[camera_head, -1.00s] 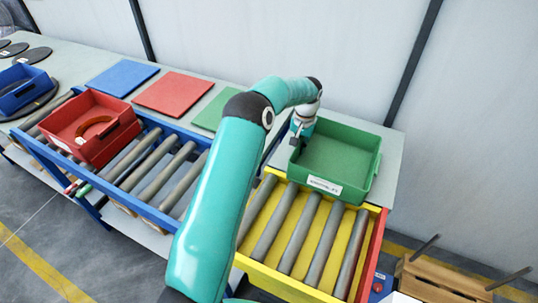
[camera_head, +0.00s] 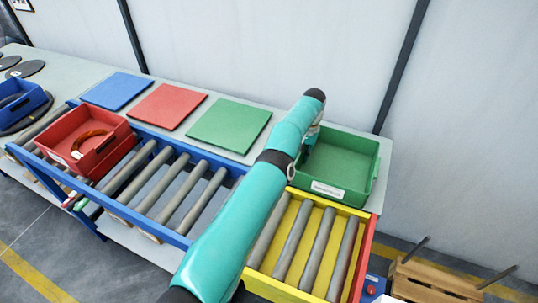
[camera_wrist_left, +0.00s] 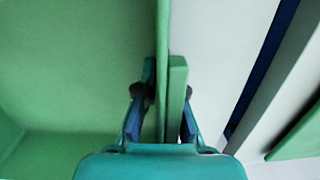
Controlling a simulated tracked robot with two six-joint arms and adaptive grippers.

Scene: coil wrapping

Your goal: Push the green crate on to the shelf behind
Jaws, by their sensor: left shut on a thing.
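The green crate (camera_head: 353,196) is open-topped and looks empty, with a white label on its front wall. It stands upright at the back end of the yellow roller section (camera_head: 365,235), mostly or wholly over the grey shelf (camera_head: 383,160). I cannot tell whether its front edge still touches the rollers. My left gripper (camera_head: 309,140) is at the crate's left wall, partly hidden by my arm. In the left wrist view, its fingers (camera_wrist_left: 163,105) are shut on the crate's green wall (camera_wrist_left: 163,50), one on each side. My right gripper is not in view.
A red crate (camera_head: 112,150) with a ring in it sits on the blue-framed rollers (camera_head: 190,195) at left. Blue (camera_head: 118,90), red (camera_head: 168,106) and green (camera_head: 229,124) mats lie on the shelf. A wall stands behind. A wooden pallet (camera_head: 435,282) is at lower right.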

